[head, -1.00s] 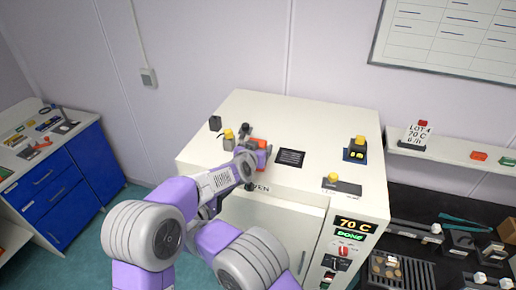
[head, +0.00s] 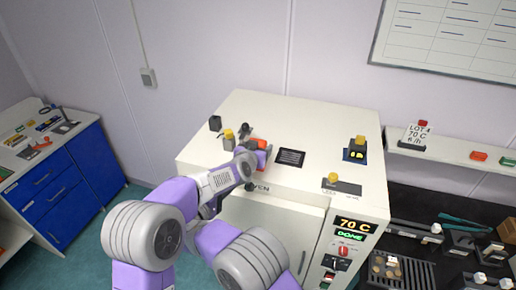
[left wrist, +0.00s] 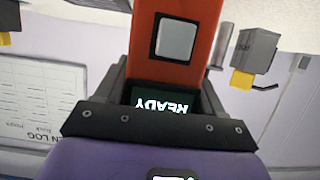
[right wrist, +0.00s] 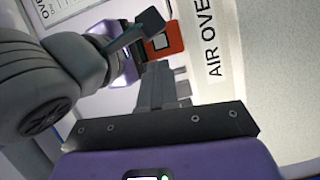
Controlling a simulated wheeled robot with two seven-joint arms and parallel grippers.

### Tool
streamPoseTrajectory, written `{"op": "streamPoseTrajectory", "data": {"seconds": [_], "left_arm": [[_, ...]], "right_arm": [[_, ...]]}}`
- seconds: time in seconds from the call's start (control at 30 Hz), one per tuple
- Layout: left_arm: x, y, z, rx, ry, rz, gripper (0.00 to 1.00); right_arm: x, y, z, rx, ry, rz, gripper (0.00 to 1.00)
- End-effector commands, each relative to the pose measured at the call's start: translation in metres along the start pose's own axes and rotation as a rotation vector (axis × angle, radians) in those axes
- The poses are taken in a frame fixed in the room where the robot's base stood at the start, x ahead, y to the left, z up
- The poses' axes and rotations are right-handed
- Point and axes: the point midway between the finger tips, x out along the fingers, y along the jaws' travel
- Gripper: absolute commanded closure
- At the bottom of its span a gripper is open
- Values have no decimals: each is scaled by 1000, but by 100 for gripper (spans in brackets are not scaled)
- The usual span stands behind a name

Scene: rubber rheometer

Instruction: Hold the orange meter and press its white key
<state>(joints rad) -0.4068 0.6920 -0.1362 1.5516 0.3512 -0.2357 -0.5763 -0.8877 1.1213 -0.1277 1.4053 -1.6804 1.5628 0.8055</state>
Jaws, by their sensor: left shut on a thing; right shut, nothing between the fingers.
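The orange meter (left wrist: 196,72) is in the grip of my left gripper (left wrist: 166,88), which is shut on it. Its square white key (left wrist: 175,40) faces the left wrist camera, and the display (left wrist: 160,102) reads READY, upside down in that view. In the head view the meter (head: 261,144) is partly hidden by my left gripper (head: 247,158), above the oven's top near its front left. In the right wrist view my right gripper (right wrist: 160,82) is shut and empty, apart from the meter (right wrist: 170,36) and pointing roughly towards it. The head view does not show the right gripper clearly.
The white air oven (head: 300,120) fills the centre; its panel (head: 350,228) reads 70 C and DONE. On its top are a black plate (head: 290,157), a yellow-topped block (head: 357,150) and a yellow knob (head: 333,178). A crowded dark bench (head: 440,240) lies at right.

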Motion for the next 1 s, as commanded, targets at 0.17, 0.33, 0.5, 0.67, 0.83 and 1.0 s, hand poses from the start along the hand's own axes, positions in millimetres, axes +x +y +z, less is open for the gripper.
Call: {"op": "streamPoseTrajectory", "data": {"seconds": [0.17, 0.33, 0.5, 0.67, 0.83, 1.0], "left_arm": [[0, 0, -1, 0, 1, 0, 68], [0, 0, -1, 0, 1, 0, 68], [0, 0, -1, 0, 1, 0, 68], [0, 0, -1, 0, 1, 0, 68], [0, 0, -1, 0, 1, 0, 68], [0, 0, -1, 0, 1, 0, 68]], "right_arm": [[0, 0, 0, 0, 0, 0, 100], [2, -4, -1, -29, 14, -26, 100], [10, -26, -6, -180, 95, -157, 100], [13, -59, -10, -390, 250, -338, 100], [7, -94, -7, -577, 451, -522, 100], [-2, -133, 19, -674, 651, -752, 100]]}}
